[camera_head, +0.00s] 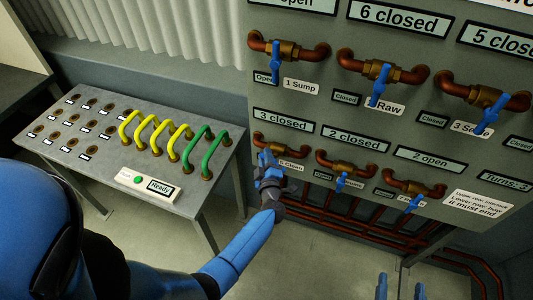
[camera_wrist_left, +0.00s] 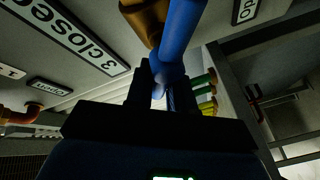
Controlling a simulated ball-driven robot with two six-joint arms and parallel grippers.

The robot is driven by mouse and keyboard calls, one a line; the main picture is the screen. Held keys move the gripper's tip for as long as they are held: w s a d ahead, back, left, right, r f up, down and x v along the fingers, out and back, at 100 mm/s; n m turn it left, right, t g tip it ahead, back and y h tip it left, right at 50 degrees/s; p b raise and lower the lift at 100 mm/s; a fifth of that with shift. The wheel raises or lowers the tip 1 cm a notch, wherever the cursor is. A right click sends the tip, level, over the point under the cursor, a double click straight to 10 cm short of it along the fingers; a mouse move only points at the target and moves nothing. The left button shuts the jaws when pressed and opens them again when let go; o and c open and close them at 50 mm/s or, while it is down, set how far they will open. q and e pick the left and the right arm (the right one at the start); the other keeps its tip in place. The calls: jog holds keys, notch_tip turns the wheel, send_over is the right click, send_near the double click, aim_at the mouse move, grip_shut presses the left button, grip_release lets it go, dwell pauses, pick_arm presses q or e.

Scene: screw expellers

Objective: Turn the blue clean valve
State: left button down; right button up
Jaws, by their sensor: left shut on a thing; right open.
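The clean valve is the leftmost one in the lower row of the panel, under a display reading "3 closed" (camera_head: 283,121). Its label (camera_head: 291,163) is beside my gripper. My left gripper (camera_head: 268,165) is shut on the valve's blue handle and hides most of it in the head view. In the left wrist view the blue handle (camera_wrist_left: 182,35) runs from the brass body (camera_wrist_left: 147,17) down between the dark fingers (camera_wrist_left: 160,90). My right gripper (camera_head: 400,288) is open and empty at the bottom edge, its two blue fingers apart, away from the panel.
Other blue-handled valves sit close by: lower middle (camera_head: 341,183), lower right (camera_head: 414,204), and the upper row (camera_head: 380,86). Copper pipes (camera_head: 340,215) run beneath the panel. A grey bench (camera_head: 90,165) with yellow and green hoses (camera_head: 190,148) stands left. Open floor lies between.

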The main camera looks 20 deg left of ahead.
pick_arm(q)
jog(key=shift+f, duration=0.15)
dwell(0.4)
jog(key=c, duration=1.1)
grip_release()
jog(key=v, duration=1.1)
jog(key=shift+r, duration=0.25)
jog(key=shift+p, duration=0.3)
